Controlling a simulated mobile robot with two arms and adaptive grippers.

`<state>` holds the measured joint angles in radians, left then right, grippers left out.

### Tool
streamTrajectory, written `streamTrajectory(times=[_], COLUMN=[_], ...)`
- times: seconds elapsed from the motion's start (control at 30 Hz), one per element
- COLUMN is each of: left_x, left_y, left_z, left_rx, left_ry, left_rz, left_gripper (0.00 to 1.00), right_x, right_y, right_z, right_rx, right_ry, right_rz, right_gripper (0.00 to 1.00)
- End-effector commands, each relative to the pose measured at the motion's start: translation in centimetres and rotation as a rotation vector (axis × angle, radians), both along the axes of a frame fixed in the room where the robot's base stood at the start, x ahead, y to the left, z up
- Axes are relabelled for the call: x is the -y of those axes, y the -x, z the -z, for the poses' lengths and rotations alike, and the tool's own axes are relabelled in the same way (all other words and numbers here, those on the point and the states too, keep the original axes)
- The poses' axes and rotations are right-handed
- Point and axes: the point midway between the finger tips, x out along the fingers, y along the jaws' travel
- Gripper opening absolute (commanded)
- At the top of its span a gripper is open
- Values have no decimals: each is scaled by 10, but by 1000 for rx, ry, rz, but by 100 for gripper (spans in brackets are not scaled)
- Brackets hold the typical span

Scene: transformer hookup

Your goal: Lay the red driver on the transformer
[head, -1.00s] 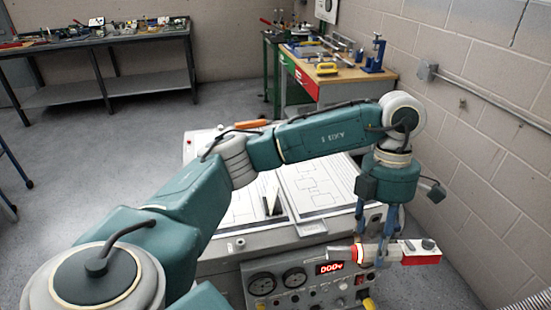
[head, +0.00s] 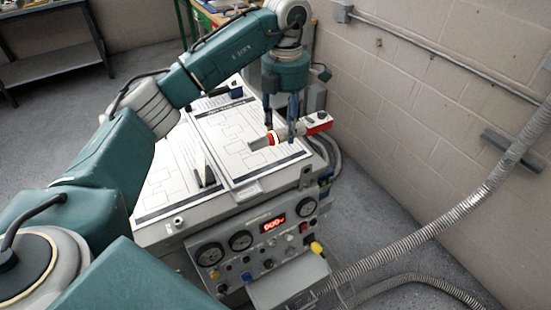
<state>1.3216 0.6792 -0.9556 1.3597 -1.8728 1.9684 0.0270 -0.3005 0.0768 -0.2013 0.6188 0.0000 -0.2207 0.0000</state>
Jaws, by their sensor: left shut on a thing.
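The red driver (head: 318,123), red and white with a grey tip, is held level in my left gripper (head: 281,134). The gripper points down with its fingers shut around the driver's body. The driver appears over the right part of the grey transformer (head: 276,205), above a printed diagram sheet; I cannot tell how large the gap below it is. The transformer's front panel has dials, a lit red display and knobs. My right gripper is not in view.
Diagram sheets (head: 165,180) cover the transformer's top, with a small upright piece (head: 204,170) between them. A block wall (head: 420,100) stands to the right, with a flexible metal conduit (head: 450,210) in front. Workbenches stand at the back.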

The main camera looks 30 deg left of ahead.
Motion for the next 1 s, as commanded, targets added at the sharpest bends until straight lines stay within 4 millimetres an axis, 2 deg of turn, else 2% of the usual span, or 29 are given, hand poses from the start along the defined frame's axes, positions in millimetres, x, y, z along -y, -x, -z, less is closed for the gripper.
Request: streamTrajectory(times=[0.2,0.4,0.67,0.9,1.0], left_x=[0,0,0,0,0], left_y=[1,0,-1,-1,-1], left_z=[52,90,108,140,145], left_rx=[-1,3,5,4,6], left_ry=[1,2,2,3,2], left_rz=[-2,-1,-1,-1,-1], left_gripper=[2,2,2,2,2], right_x=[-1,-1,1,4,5], right_y=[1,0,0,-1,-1], right_z=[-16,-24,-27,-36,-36], right_rx=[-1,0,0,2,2], right_ry=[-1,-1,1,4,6], right_rz=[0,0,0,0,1], right_gripper=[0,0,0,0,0])
